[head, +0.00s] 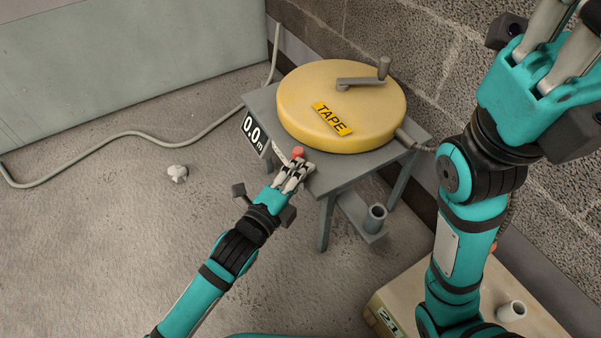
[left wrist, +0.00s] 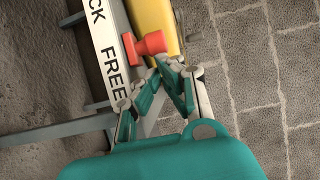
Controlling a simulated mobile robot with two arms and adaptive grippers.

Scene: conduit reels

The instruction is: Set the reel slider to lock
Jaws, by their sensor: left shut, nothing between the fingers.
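The yellow tape reel (head: 340,105) lies flat on a grey stand (head: 345,172), with a crank on top. A red slider knob (head: 297,152) sits at the stand's near edge. In the left wrist view the red knob (left wrist: 150,43) stands beside a white strip (left wrist: 107,50) reading "CK" and "FREE", roughly level with the gap between the words. My left gripper (head: 296,166) is shut and empty, its fingertips very close to the knob. Whether they touch it I cannot tell. My right gripper (head: 568,45) is raised at upper right, away from the stand, its tips partly cut off.
A "0.0 m" display (head: 253,134) is on the stand's left side. A grey hose (head: 150,135) and a small pale lump (head: 177,173) lie on the floor. A block wall is behind. A box marked 21 (head: 385,318) stands at lower right. Floor at left is mostly clear.

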